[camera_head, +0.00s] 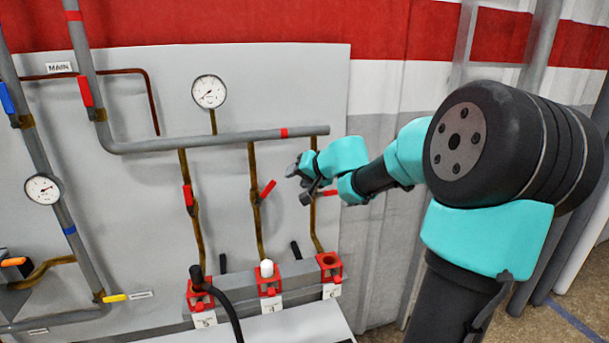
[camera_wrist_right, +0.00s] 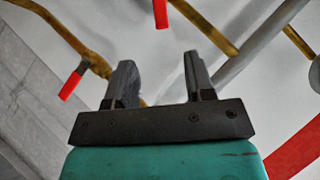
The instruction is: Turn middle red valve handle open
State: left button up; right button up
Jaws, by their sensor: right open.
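The middle red valve handle (camera_head: 267,190) sits on the middle brass pipe and slants up to the right, at an angle to the pipe. My right gripper (camera_head: 302,178) is to its right, in front of the right brass pipe, and appears apart from it. In the right wrist view my right gripper (camera_wrist_right: 160,80) is open with nothing between its fingers. A red handle, apparently the middle one (camera_wrist_right: 160,12), shows beyond the fingertips at the top edge. Another, apparently the right red handle (camera_wrist_right: 72,84), is left of the fingers. My left gripper is not in view.
The left red handle (camera_head: 188,196) lies along its pipe. The right red handle (camera_head: 327,193) sticks out sideways beneath my right gripper. A grey horizontal pipe (camera_head: 220,140) runs above the valves, with a gauge (camera_head: 209,91) over it. Red brackets (camera_head: 269,283) stand below.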

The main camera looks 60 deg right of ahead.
jog(key=shift+v, duration=1.15)
jog(key=shift+w+f, duration=0.1)
jog(key=shift+f, duration=0.2)
jog(key=shift+c, duration=1.4)
jog(key=w+f+y, duration=0.1)
jog(key=f, duration=0.1)
jog(key=w+f+m+t+y, duration=0.1)
jog(key=f+y, duration=0.1)
jog(key=w+a+f+m+t+y, duration=0.1)
jog(key=f, duration=0.1)
jog(key=shift+f+y, duration=0.2)
jog(key=shift+y, duration=0.1)
jog(key=c, duration=0.6)
jog(key=f+t, duration=0.1)
jog(key=f+m+t+y, duration=0.1)
jog(key=d+f+m, duration=0.1)
jog(key=shift+w+t+y, duration=0.3)
jog(key=shift+w+t, duration=0.1)
grip_shut()
jog(key=s+d+f+m+t+h, duration=0.3)
jog(key=d+f+m+t+h, duration=0.2)
jog(key=m, duration=0.4)
jog(key=shift+s+d+f+t+h, duration=0.3)
jog(key=shift+s+d+f+t, duration=0.15)
jog(key=shift+f+t, duration=0.75)
jog(key=shift+w, duration=0.1)
